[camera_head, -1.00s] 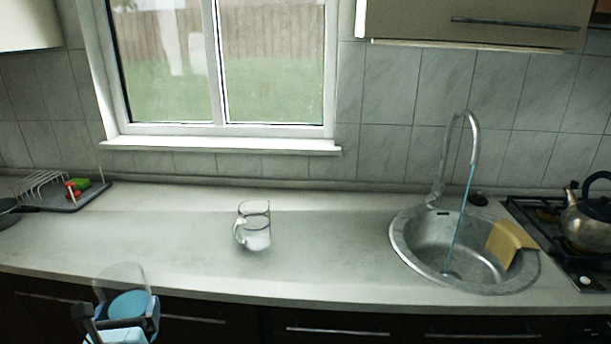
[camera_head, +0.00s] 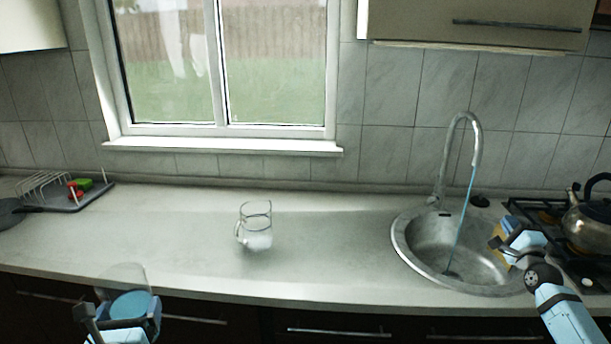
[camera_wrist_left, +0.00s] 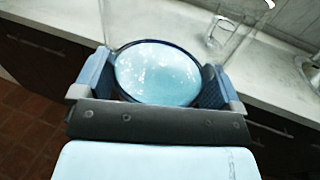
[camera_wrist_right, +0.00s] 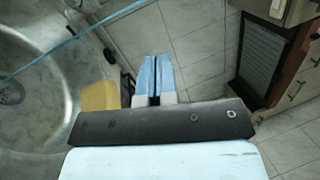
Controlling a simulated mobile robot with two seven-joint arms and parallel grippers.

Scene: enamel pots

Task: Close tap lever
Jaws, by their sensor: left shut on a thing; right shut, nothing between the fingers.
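The metal tap (camera_head: 476,135) arches over the round sink (camera_head: 405,255), and a thin blue stream of water (camera_head: 462,210) runs from it into the basin. The stream also shows in the right wrist view (camera_wrist_right: 80,38). I cannot make out the tap lever clearly. My right gripper (camera_head: 497,241) is shut and empty over the right side of the sink, apart from the tap; its closed fingers show in its wrist view (camera_wrist_right: 155,65). My left gripper (camera_head: 122,308) is shut on a clear glass holding blue liquid (camera_wrist_left: 157,72), in front of the counter at the left.
A glass mug (camera_head: 256,228) stands mid-counter. A yellow sponge (camera_wrist_right: 100,95) is at the sink's right rim, partly behind my right arm. A kettle (camera_head: 590,220) sits on the hob at the right. A dish rack (camera_head: 42,186) is at the far left. The counter between mug and sink is clear.

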